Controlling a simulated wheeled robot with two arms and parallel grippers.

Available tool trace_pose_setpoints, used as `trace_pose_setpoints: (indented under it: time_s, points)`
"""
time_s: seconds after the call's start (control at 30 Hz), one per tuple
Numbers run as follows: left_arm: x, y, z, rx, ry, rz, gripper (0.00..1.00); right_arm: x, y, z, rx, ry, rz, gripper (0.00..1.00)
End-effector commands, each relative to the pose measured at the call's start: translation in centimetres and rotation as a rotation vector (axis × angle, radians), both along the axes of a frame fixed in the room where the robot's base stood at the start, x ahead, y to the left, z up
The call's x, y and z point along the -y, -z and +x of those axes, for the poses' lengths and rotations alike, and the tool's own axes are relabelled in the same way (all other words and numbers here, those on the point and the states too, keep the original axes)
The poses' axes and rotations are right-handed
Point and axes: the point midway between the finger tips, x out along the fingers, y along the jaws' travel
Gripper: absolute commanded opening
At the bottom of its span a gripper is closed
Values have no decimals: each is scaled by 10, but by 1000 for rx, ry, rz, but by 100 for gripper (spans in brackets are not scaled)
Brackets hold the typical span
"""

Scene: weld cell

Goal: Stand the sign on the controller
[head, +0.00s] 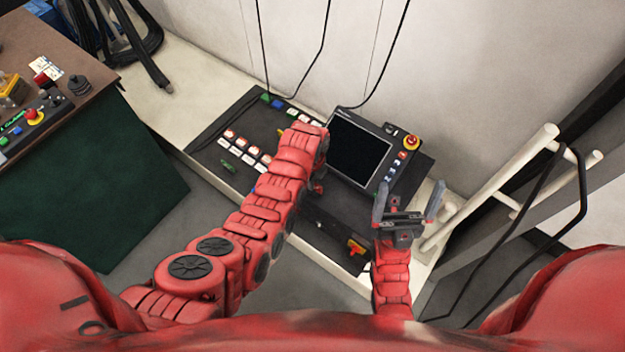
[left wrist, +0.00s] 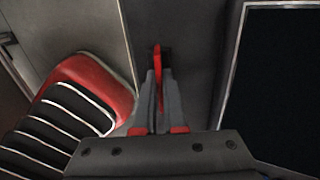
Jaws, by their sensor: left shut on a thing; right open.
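The dark controller (head: 222,150) lies along the pale ledge in the head view, with rows of buttons and a screen panel (head: 358,152) on its right part. My left gripper (left wrist: 160,92) is shut on a thin red piece, seen nearly edge-on with a dark tip, which I take to be the sign (left wrist: 158,66). In the head view my left arm reaches over the controller just left of the screen and mostly hides that gripper and the sign. Whether the sign touches the controller I cannot tell. My right gripper (head: 409,205) is open and empty, in front of the screen panel.
A red emergency stop (head: 411,142) is at the panel's upper right. White pipes (head: 500,183) with a black cable stand at right. A green-sided bench (head: 85,185) stands at left. Cables hang against the wall.

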Motion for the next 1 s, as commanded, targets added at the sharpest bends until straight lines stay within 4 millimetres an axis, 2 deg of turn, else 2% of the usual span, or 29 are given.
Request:
trace_pose_setpoints:
  time_s: [0.27,0.3,0.43,0.77,1.0]
  points:
    - [0,4,0,0,0,0,0,0,2,0,0,0,0,100]
    - [0,3,0,1,0,-1,13,0,2,0,0,0,0,100]
    - [0,3,0,1,0,-1,37,0,2,0,0,0,0,100]
    - [0,1,0,1,1,-1,38,0,0,0,0,0,0,100]
    - [1,-19,2,6,2,-2,38,0,-1,0,0,0,0,100]
